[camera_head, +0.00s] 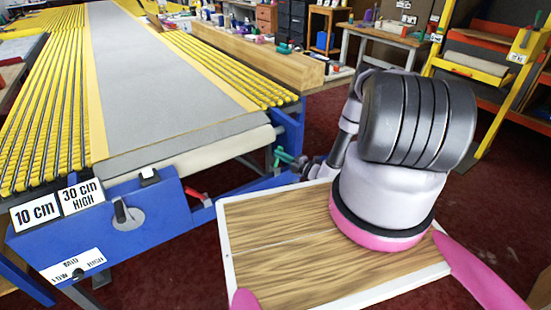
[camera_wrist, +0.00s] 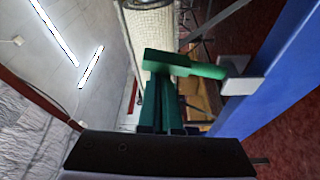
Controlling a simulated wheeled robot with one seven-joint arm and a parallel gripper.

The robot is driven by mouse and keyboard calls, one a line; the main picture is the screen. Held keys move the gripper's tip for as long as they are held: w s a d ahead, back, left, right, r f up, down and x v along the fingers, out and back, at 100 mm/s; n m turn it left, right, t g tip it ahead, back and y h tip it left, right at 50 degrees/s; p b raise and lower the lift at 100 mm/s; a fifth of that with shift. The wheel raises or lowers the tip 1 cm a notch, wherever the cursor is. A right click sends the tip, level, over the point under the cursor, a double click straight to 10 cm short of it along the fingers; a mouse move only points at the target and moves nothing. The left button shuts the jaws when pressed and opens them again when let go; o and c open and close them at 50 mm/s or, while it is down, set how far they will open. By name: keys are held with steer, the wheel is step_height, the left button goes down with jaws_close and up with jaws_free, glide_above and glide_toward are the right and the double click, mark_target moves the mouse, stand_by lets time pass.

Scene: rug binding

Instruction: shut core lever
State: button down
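A green lever (camera_wrist: 190,65) lies across the upper middle of the wrist view, with its right end beside a grey fitting on the blue frame (camera_wrist: 270,75). In the head view, green parts (camera_head: 284,157) show at the right end of the pale roller (camera_head: 200,150), close to the end of my arm. My gripper (camera_wrist: 160,85) points up from the dark wrist body. Its green fingers look close together and reach the lever in the picture. Whether they touch or hold it is hidden by overlap and similar colour.
The blue machine frame (camera_head: 155,215) carries a dark dial (camera_head: 125,217) and a red lever (camera_head: 196,194). A long table with a grey strip (camera_head: 150,75) and yellow edging runs away from me. Benches stand at the back. Dark red floor (camera_head: 320,110) shows at the right.

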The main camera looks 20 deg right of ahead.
steer(key=shift+w+d+f, duration=0.25)
steer(key=shift+d, duration=0.45)
steer(key=shift+w+d+f, duration=0.2)
steer(key=shift+d, duration=0.5)
steer(key=shift+d, duration=0.25)
